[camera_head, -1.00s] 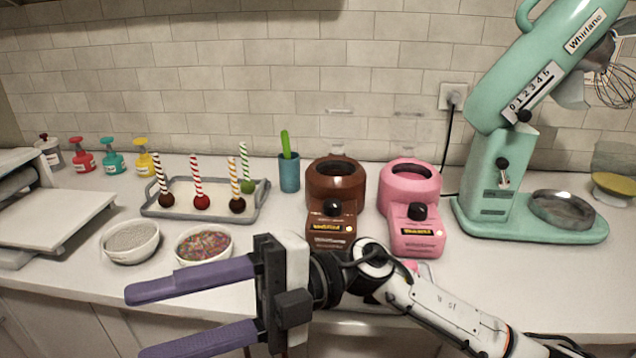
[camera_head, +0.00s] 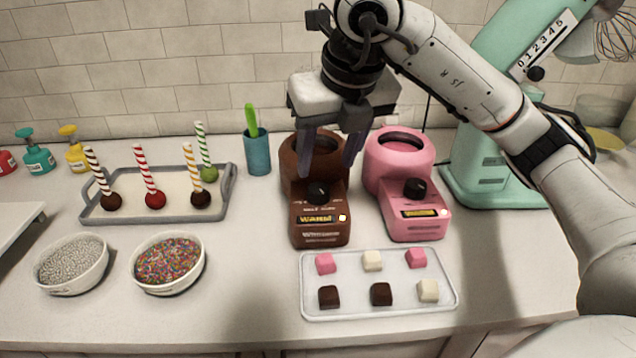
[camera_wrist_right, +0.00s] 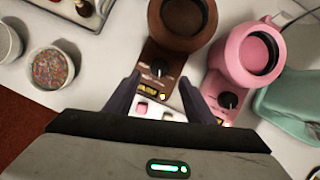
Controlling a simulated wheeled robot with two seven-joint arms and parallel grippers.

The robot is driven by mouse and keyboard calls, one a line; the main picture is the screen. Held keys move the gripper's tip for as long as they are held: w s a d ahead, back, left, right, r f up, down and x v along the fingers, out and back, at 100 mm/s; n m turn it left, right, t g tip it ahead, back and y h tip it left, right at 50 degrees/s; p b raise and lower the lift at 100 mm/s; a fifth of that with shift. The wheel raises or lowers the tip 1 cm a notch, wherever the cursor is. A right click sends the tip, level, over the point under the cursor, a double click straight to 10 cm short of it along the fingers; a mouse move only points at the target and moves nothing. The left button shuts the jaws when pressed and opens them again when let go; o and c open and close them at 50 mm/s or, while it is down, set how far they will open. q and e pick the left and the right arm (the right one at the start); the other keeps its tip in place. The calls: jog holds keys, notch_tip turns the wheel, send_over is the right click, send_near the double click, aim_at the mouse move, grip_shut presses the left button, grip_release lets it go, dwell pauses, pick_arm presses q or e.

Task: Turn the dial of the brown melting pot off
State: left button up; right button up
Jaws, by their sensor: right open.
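The brown melting pot (camera_head: 318,228) stands on the counter left of the pink pot. Its black dial (camera_head: 318,193) sits on its front panel above a lit WARM label and a glowing light. My right gripper (camera_head: 326,172) is above the brown pot, pointing down, open, with one purple finger on each side of the dial's right half or beyond; contact is not visible. In the right wrist view, the dial (camera_wrist_right: 158,68) shows beyond and between the two fingers (camera_wrist_right: 155,95). My left gripper is not in view.
The pink melting pot (camera_head: 398,160) is close on the right. A tray of coated cubes (camera_head: 350,285) lies in front. Bowls of sprinkles (camera_head: 168,262) and silver beads (camera_head: 72,264), and a cake-pop tray (camera_head: 130,214), are left. A teal mixer (camera_head: 480,170) stands right.

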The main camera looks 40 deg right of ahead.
aim_at(319, 188)
jog(key=x, duration=0.7)
jog(key=shift+w+f+b, duration=0.1)
jog(key=shift+b, duration=0.25)
jog(key=c, duration=1)
jog(key=shift+c, duration=0.2)
